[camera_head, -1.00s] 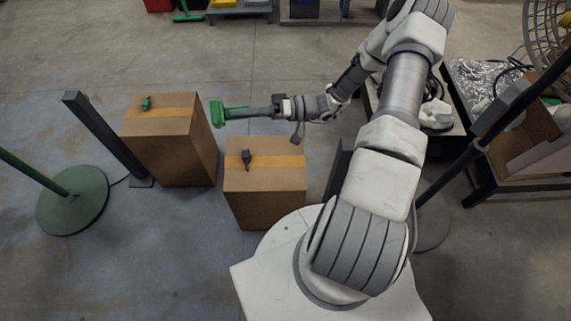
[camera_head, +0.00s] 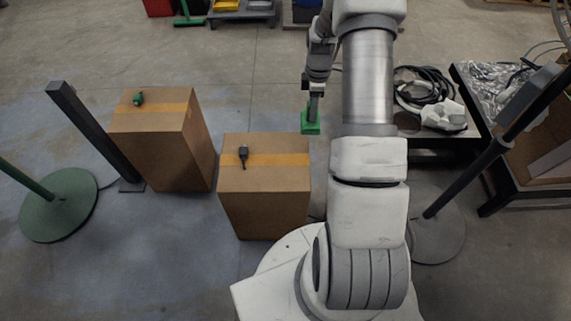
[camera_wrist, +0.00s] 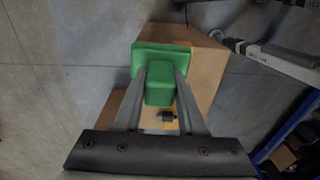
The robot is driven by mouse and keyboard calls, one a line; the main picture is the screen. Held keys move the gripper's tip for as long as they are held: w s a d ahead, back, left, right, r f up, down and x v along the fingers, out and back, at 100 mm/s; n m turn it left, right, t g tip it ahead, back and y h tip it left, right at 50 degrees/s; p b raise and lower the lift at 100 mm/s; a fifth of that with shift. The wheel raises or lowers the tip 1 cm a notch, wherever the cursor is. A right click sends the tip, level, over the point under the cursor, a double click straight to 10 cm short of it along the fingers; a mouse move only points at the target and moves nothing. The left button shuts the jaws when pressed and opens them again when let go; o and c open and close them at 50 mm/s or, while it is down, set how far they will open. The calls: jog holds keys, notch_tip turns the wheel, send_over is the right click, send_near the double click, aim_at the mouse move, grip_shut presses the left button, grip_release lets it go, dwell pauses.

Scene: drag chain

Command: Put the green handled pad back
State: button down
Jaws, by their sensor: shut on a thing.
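The green handled pad (camera_head: 311,126) hangs in the air to the right of the nearer cardboard box in the head view. My gripper (camera_head: 314,106) points down and is shut on its handle. In the wrist view the green pad (camera_wrist: 160,58) lies past the fingertips, with its block-like handle between the two fingers of my gripper (camera_wrist: 161,84). The pad's flat underside is hidden. Part of my arm stands close to the right of the pad in the head view.
The nearer cardboard box (camera_head: 265,200) carries a black tool (camera_head: 243,152). The left box (camera_head: 165,155) carries a small green item (camera_head: 138,99). A dark post (camera_head: 95,135) stands left. A low black table (camera_head: 425,142) with cables stands right.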

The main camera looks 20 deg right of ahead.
jog(key=shift+w+d+r, duration=0.1)
jog(key=shift+w+d, duration=0.35)
jog(key=shift+a, duration=0.1)
jog(key=s+a+f+b, duration=0.1)
jog(key=a+f, duration=0.2)
jog(key=s+a+f+b, duration=0.1)
jog(key=a+f+b, duration=0.1)
jog(key=a+f, duration=0.2)
jog(key=s+a+f+b, duration=0.1)
jog(key=a+f+b, duration=0.1)
jog(key=a+f, duration=0.1)
jog(key=shift+s+a+f, duration=0.25)
jog(key=shift+s+f, duration=0.05)
jog(key=shift+f, duration=0.05)
jog(key=shift+c, duration=2.4)
grip_release()
